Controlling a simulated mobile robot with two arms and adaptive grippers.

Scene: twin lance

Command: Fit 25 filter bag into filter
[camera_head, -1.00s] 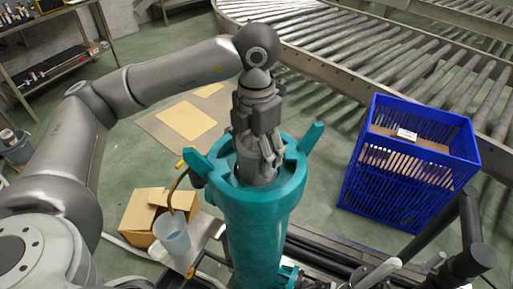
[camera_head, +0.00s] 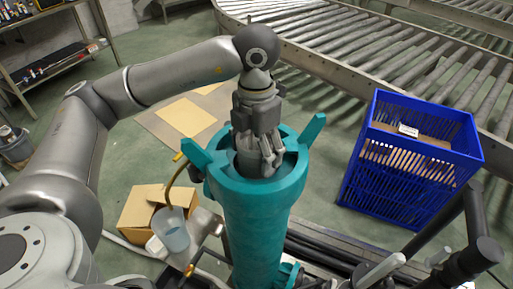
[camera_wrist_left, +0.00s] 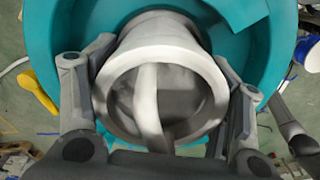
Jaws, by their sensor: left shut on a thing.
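The filter (camera_head: 258,215) is a tall upright teal housing with an open round mouth and lugs standing out from its rim. My left gripper (camera_head: 258,150) points down into this mouth. It is shut on the filter bag (camera_head: 248,160), a grey round piece that sits within the mouth, mostly hidden by the fingers. In the left wrist view the filter bag (camera_wrist_left: 197,55) shows as a pale ring with a strap across its opening, between the two fingers. The teal rim (camera_wrist_left: 88,20) surrounds it. How deep the bag sits cannot be told.
A blue slatted crate (camera_head: 352,185) stands to the right, beside a roller conveyor (camera_head: 400,75). A cardboard box (camera_head: 137,212) and a translucent bluish cup (camera_head: 172,238) are left of the filter. Shelving stands at the upper left. Dark pipes lie low at the right.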

